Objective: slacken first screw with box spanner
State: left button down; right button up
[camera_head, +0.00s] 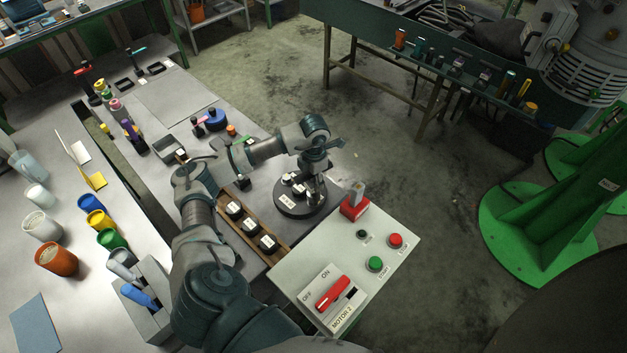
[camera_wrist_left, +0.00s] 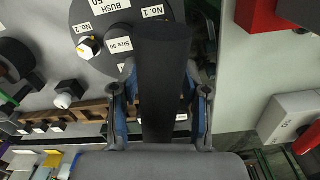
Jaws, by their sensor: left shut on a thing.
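My left gripper (camera_head: 316,188) is over the right side of a round dark plate (camera_head: 290,208) in the head view. In the left wrist view the gripper (camera_wrist_left: 159,112) is shut on a black box spanner (camera_wrist_left: 163,75), between its two fingers. The spanner's far end lies over the plate (camera_wrist_left: 100,50) beside the "No. 1" label (camera_wrist_left: 152,11). The first screw is hidden behind the spanner, so I cannot tell whether they touch. A pale hex screw (camera_wrist_left: 88,47) shows by the "No. 2" label (camera_wrist_left: 82,27). My right gripper is not in view.
A wooden rack (camera_head: 277,247) with black labelled parts stands left of the plate. A control box (camera_head: 340,255) with a red switch handle (camera_head: 333,292) and push buttons is close in front. A red block (camera_head: 354,208) stands just right of the plate.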

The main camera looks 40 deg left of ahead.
pick_arm(q)
jog(key=shift+f, duration=0.15)
jog(key=shift+f+b, duration=1.2)
jog(key=shift+f, duration=0.15)
jog(key=n, duration=1.1)
jog(key=shift+a, duration=0.15)
jog(key=shift+r, duration=0.15)
jog(key=shift+r+p, duration=1.8)
jog(key=shift+r, duration=0.6)
jog(key=shift+m, duration=0.3)
